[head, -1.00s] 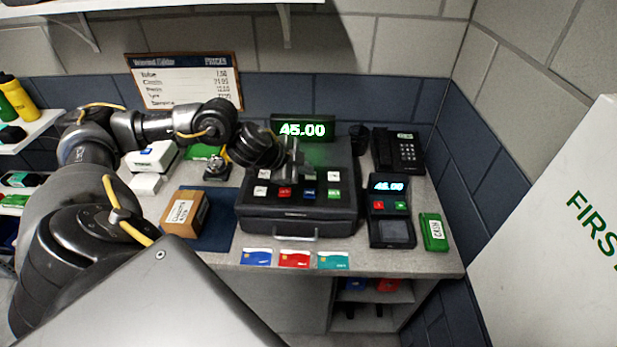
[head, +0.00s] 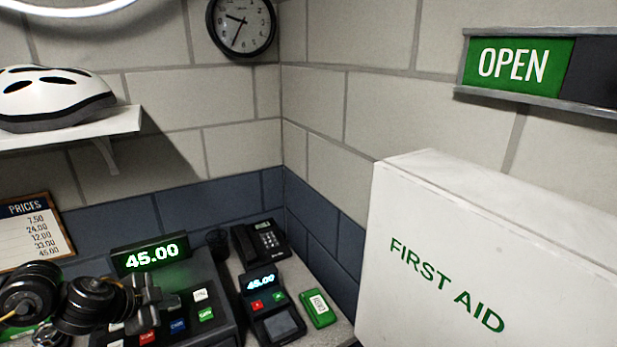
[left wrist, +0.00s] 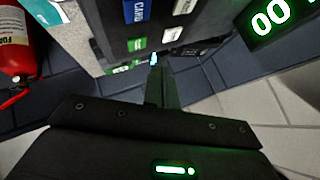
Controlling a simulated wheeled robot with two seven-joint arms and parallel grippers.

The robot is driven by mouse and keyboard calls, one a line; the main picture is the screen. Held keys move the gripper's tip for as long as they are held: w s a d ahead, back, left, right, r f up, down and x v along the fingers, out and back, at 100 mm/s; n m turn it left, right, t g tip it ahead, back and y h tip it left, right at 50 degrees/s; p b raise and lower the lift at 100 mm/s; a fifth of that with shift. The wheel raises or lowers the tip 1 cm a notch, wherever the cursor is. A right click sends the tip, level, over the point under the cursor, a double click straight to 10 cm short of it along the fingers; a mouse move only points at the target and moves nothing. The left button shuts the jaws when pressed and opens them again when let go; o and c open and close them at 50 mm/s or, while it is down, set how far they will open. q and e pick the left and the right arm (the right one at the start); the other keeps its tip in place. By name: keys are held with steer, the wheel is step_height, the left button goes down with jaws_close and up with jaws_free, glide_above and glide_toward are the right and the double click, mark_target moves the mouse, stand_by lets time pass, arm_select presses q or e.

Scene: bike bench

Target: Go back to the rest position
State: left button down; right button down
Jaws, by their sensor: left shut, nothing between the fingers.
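My left gripper (head: 152,292) is at the lower left of the head view, over the black cash register's keypad. Its fingers are closed together with nothing between them. In the left wrist view the shut fingers (left wrist: 157,88) point toward the cash register (left wrist: 195,25) and its coloured keys. The cash register (head: 222,328) is cut off by the bottom edge in the head view. My right gripper is not in view.
A lit 45.00 display (head: 150,255) stands behind the keys. A card terminal (head: 270,305), green box (head: 319,309) and phone (head: 262,241) are to the right. A white first aid box (head: 470,250) fills the right side. A fire extinguisher (left wrist: 14,45) shows in the wrist view.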

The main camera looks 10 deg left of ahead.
arm_select(q)
steer(key=s+d+f+n+t, duration=0.15)
steer(key=d+f, duration=0.25)
steer(key=d, duration=0.4)
steer(key=s+d+f+n, duration=0.2)
steer(key=s+d+f, duration=0.15)
steer(key=d, duration=0.55)
steer(key=s+a+f+n+g+y, duration=0.15)
steer(key=s+f+n+g, duration=0.35)
steer(key=s, duration=0.6)
steer(key=s+a+f+n+g+y, duration=0.1)
steer(key=s+a+f+n+g, duration=0.1)
steer(key=s+f, duration=0.7)
step_height(320, 180, down, 28)
steer(key=s+g+b, duration=0.1)
steer(key=s+b, duration=0.1)
steer(key=b, duration=0.4)
steer(key=s+a+f+b, duration=0.1)
steer(key=s+f+b, duration=0.1)
steer(key=s+f, duration=0.6)
steer(key=s+a+f+g+b, duration=0.1)
steer(key=s+f+b, duration=0.1)
steer(key=s+f, duration=0.6)
step_height(320, 180, down, 6)
steer(key=shift+s+a+r, duration=0.2)
steer(key=shift+s+a, duration=0.1)
steer(key=shift+s, duration=0.05)
steer(key=shift+g+y, duration=0.25)
